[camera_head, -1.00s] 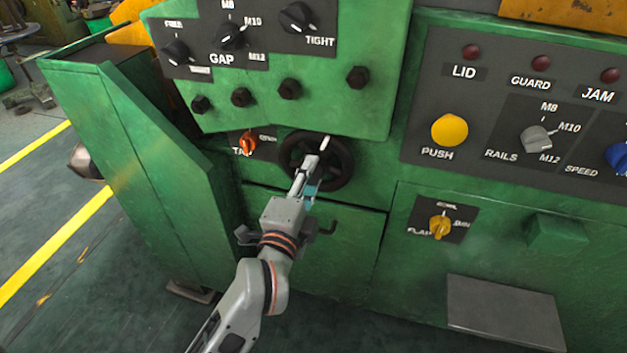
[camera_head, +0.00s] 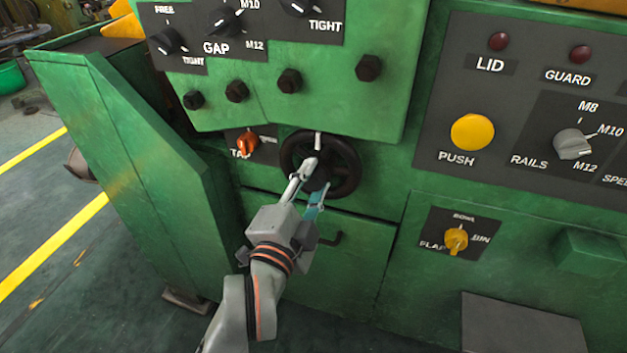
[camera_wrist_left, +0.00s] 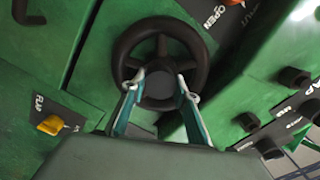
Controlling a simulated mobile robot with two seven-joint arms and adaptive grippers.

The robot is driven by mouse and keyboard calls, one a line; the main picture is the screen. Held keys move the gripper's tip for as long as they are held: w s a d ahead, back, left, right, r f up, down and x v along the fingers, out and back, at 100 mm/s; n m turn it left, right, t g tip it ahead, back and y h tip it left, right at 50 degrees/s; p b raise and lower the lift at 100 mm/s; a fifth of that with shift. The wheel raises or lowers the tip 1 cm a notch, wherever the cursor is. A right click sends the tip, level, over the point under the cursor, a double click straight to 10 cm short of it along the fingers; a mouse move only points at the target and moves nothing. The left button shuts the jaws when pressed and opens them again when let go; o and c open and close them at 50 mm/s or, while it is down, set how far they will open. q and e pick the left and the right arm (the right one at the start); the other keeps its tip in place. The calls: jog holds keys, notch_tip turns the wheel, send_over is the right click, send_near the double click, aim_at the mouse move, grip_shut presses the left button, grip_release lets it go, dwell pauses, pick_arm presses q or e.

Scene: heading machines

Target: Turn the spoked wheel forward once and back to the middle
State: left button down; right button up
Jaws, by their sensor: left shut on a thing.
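The dark spoked wheel (camera_head: 347,165) is on the green machine front, below a row of dark bolts. A white mark shows at its top. In the left wrist view the wheel (camera_wrist_left: 161,30) shows its rim, spokes and hub. My left gripper (camera_head: 311,178) reaches it from below, its fingers over the wheel's lower left and middle. In the left wrist view the fingers of my left gripper (camera_wrist_left: 160,88) stand apart on either side of the hub area, shut on the wheel. The exact contact is partly hidden. My right gripper is out of view.
An orange tap knob (camera_head: 247,142) sits just left of the wheel. A panel with a yellow push button (camera_head: 472,132) is at the right, above a yellow flap knob (camera_head: 456,240). A green side housing (camera_head: 130,165) stands left of my arm.

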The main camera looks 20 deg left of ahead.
pick_arm(q)
jog(key=shift+f, duration=0.1)
jog(key=c, duration=1.5)
grip_release()
jog(key=s, duration=0.7)
jog(key=shift+s+a, duration=0.15)
jog(key=shift+s, duration=0.1)
